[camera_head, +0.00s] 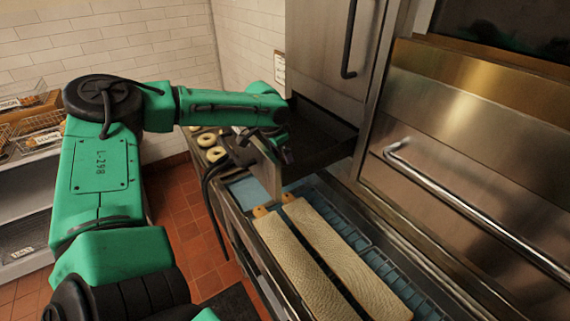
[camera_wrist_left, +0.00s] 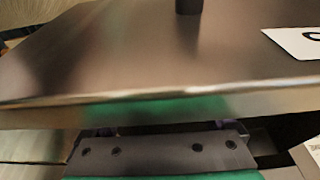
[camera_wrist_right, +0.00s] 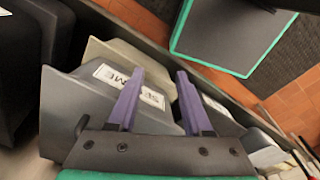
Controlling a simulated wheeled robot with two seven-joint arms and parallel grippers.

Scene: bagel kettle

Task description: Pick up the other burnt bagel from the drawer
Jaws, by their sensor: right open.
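A dark drawer (camera_head: 325,142) stands open below a steel door, its inside in shadow. I cannot make out a burnt bagel in it. A steel panel (camera_head: 260,168), which looks like the drawer's front, stands upright at its near left end. My left gripper (camera_head: 277,145) is at the top of this panel. In the left wrist view the panel (camera_wrist_left: 130,60) fills most of the picture and hides the fingertips, so I cannot tell whether they grip it. My right gripper (camera_wrist_right: 158,80) is open and empty, over containers with a label (camera_wrist_right: 128,85); it is outside the head view.
Pale bagels (camera_head: 215,154) lie on a surface behind. An oven door with a long handle (camera_head: 470,205) is at right. Bagel racks (camera_head: 35,125) stand left.

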